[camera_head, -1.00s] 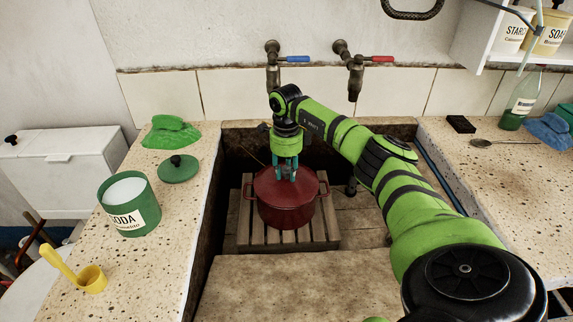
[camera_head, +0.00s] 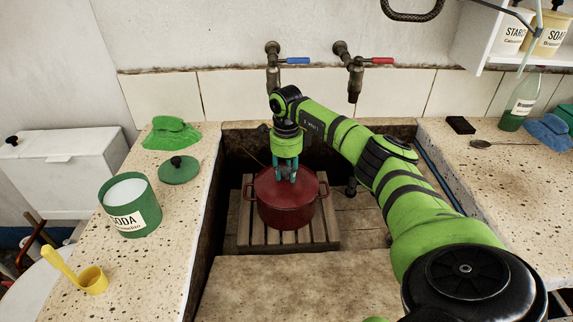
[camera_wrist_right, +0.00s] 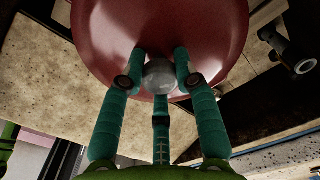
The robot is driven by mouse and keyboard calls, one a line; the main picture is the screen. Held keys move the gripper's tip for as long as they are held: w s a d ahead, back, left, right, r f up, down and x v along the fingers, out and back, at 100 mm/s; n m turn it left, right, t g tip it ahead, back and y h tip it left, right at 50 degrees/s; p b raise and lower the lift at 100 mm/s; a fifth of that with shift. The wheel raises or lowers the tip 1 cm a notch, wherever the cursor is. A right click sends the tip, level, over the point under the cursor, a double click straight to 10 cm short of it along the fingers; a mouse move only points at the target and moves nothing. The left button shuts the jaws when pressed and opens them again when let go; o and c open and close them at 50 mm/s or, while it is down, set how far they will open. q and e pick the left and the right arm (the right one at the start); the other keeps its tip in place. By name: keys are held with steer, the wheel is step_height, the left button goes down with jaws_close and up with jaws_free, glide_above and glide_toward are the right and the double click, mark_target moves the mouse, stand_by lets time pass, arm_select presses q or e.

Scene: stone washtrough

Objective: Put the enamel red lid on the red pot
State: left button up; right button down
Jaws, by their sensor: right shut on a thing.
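The red pot (camera_head: 287,216) stands on a wooden slatted rack inside the stone trough. The red lid (camera_head: 268,187) lies over the pot's top and looks about level; whether its rim is fully seated all round I cannot tell. My right gripper (camera_head: 287,178) points down from above, with its teal fingers closed around the lid's knob. In the right wrist view the fingers of my right gripper (camera_wrist_right: 160,75) surround the round grey knob (camera_wrist_right: 160,76) of the red lid (camera_wrist_right: 115,40). My left gripper is not in view.
The wooden rack (camera_head: 243,236) sits under the pot. Two taps (camera_head: 272,65) are on the wall behind. The left ledge holds a green soda tin (camera_head: 128,212), its lid (camera_head: 179,169), a green cloth (camera_head: 171,133) and a yellow scoop (camera_head: 92,279).

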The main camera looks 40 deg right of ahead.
steer(key=shift+f, duration=0.15)
stand_by(0.4)
steer(key=c, duration=0.8)
jaws_free()
steer(key=shift+c, duration=0.2)
steer(key=shift+o, duration=0.4)
steer(key=o, duration=0.4)
steer(key=shift+r+p, duration=2.95)
steer(key=shift+r, duration=0.6)
